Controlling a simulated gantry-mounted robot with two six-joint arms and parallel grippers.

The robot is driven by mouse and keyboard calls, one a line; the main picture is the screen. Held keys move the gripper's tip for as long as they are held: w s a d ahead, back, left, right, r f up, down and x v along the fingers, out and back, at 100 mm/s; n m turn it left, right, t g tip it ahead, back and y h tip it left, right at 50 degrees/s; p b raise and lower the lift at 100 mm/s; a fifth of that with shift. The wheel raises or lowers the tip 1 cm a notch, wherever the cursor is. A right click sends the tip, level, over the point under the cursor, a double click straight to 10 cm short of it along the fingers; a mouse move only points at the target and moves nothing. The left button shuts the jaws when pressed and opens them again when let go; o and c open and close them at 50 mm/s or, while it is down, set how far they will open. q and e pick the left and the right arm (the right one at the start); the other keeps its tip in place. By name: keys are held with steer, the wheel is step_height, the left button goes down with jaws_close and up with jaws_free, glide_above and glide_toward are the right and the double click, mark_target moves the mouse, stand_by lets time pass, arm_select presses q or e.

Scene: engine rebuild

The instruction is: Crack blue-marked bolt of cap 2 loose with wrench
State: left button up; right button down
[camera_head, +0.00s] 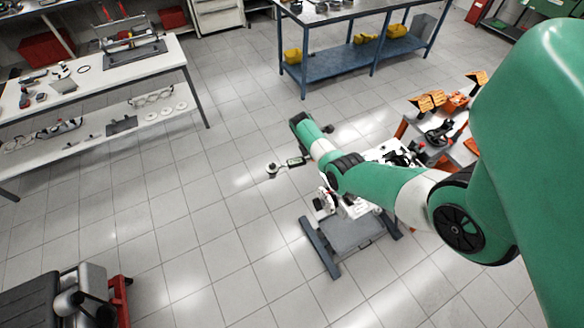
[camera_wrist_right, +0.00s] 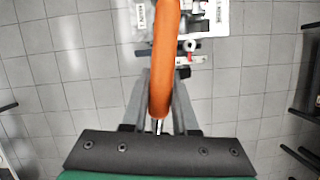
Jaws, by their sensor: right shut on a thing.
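My right arm reaches in from the right in the head view, and its gripper cannot be made out there. In the right wrist view my right gripper (camera_wrist_right: 160,125) is shut on a long orange-handled tool, which I take as the wrench (camera_wrist_right: 164,60). The handle points up the picture, toward a light-coloured engine assembly (camera_wrist_right: 222,18) with labels. The wrench's far end is out of frame. In the head view the assembly (camera_head: 352,207) is partly hidden behind my arm. I cannot make out cap 2 or its blue-marked bolt. My left gripper is not in view.
The assembly sits above a grey floor stand (camera_head: 322,250). Orange bins (camera_head: 425,102) are on a cart at the right. A white workbench (camera_head: 100,72) stands at the left and a blue-framed table (camera_head: 335,68) at the back. The floor between is mostly clear.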

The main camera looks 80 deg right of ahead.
steer(key=s+a+f+m+t+y+b, duration=0.1)
steer(key=s+f+m+y+b, duration=0.25)
steer(key=s+m+b, duration=0.85)
steer(key=s+a+f+m+y+b, duration=0.15)
steer(key=s+f+m+b, duration=0.3)
steer(key=s, duration=1.65)
steer(key=shift+w+d+f+b, duration=0.15)
steer(key=shift+f+b, duration=1.8)
steer(key=shift+f, duration=0.7)
steer(key=shift+f+b, duration=1.15)
steer(key=shift+f, duration=0.05)
steer(key=shift+d, duration=0.1)
steer(key=shift+s+d+n+b, duration=0.35)
steer(key=shift+s+n, duration=0.2)
steer(key=shift+s, duration=0.2)
steer(key=shift+s+d, duration=0.1)
steer(key=shift+d, duration=0.05)
